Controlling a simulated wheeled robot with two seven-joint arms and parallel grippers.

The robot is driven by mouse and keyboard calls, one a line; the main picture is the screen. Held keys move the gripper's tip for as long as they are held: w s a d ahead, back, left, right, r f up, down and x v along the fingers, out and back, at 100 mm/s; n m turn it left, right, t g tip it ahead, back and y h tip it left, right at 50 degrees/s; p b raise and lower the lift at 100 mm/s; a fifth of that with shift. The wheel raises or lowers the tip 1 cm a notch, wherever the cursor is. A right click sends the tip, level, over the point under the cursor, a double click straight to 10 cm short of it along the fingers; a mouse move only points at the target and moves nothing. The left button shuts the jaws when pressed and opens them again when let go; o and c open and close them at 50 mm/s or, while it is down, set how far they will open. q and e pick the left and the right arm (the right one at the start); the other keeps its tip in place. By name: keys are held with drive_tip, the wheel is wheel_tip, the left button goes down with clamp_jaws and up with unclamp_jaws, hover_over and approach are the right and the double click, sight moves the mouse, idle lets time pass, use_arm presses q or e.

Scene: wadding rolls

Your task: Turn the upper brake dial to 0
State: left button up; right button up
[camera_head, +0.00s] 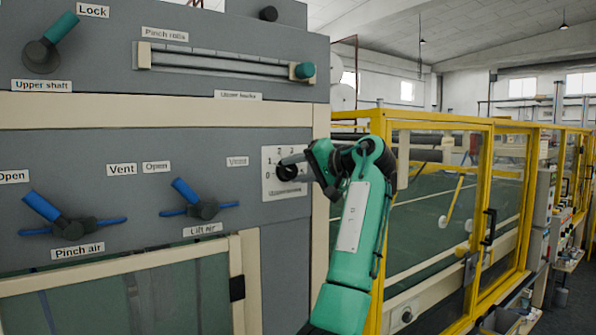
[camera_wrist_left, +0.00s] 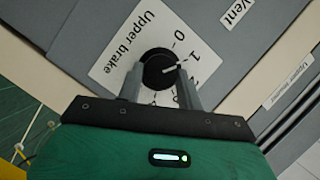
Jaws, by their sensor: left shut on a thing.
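The upper brake dial is a round black knob (camera_wrist_left: 157,62) on a white plate (camera_wrist_left: 117,63) marked "Upper brake" with numbers around it. Its white pointer line faces roughly the 1, with the 0 further round. In the head view the plate (camera_head: 270,189) is at the panel's right edge, and the dark knob (camera_head: 286,173) is partly covered by my gripper. My left gripper (camera_wrist_left: 160,74) is shut on the knob, one finger on each side. The left gripper also shows in the head view (camera_head: 290,164). The higher numbers are partly hidden behind a finger. My right gripper is out of view.
Two blue-handled valves, pinch air (camera_head: 60,221) and lift air (camera_head: 200,207), stick out left of the dial. A yellow-framed guard (camera_head: 380,240) stands to the right.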

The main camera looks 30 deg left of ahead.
use_arm(q)
drive_tip(key=n, duration=0.1)
drive_tip(key=n+t+h, duration=0.1)
drive_tip(key=n, duration=0.1)
drive_tip(key=shift+s+r+h, duration=0.15)
drive_tip(key=shift+r+h, duration=0.05)
drive_tip(key=shift+h, duration=0.1)
drive_tip(key=shift+s+a+n+t+h+b, duration=0.1)
drive_tip(key=shift+n+t+h+b, duration=0.3)
drive_tip(key=shift+n+t, duration=0.6)
drive_tip(key=shift+n, duration=0.3)
drive_tip(key=o, duration=1)
